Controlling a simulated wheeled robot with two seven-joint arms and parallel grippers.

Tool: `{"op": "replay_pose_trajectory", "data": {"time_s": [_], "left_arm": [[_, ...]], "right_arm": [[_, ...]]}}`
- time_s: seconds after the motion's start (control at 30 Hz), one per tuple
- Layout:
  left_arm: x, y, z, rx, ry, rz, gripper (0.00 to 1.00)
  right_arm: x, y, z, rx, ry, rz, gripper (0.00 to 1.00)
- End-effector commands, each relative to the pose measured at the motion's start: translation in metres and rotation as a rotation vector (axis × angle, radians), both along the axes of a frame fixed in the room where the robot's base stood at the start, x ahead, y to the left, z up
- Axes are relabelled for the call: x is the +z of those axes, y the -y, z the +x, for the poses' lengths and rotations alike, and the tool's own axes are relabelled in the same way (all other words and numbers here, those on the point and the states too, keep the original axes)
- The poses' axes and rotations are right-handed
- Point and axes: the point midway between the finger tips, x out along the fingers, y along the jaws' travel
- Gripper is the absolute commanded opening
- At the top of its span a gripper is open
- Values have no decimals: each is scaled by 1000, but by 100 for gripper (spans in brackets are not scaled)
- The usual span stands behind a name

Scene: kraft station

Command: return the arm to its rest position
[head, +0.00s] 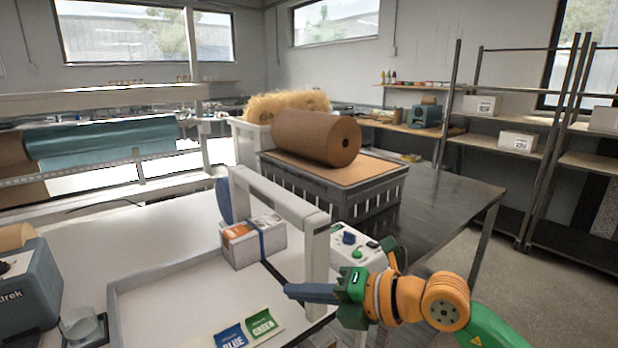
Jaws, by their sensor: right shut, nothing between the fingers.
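My right arm comes in from the lower right, with green and orange links. My right gripper (288,290) points left, its dark fingers together and empty. It is in front of the white frame's post, above the right side of the white tray (150,283). My left arm and gripper do not show in the head view.
A control box (345,243) with green knobs is close behind my right gripper. Blue and green cards (264,325) lie in front. A brown roll (318,137) rests on a crate (372,198).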

Motion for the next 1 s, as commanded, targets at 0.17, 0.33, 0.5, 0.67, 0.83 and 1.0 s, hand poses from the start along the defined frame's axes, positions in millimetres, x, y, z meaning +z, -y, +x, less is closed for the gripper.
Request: {"op": "replay_pose_trajectory", "data": {"time_s": [0.17, 0.33, 0.5, 0.67, 0.83, 1.0], "left_arm": [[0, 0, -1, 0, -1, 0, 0], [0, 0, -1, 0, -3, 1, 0], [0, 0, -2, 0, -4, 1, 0], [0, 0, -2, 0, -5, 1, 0], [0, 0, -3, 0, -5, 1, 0], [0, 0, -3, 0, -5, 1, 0]], "right_arm": [[68, -31, -45, 80, -33, 704, 0], [48, 97, 0, -567, -266, 1456, 0], [-102, 178, -17, -1294, -620, 1522, 0], [-202, 195, -83, -1713, -921, 1337, 0], [-261, 191, -161, -1971, -1192, 1086, 0], [-290, 179, -238, -2123, -1443, 812, 0]]}}
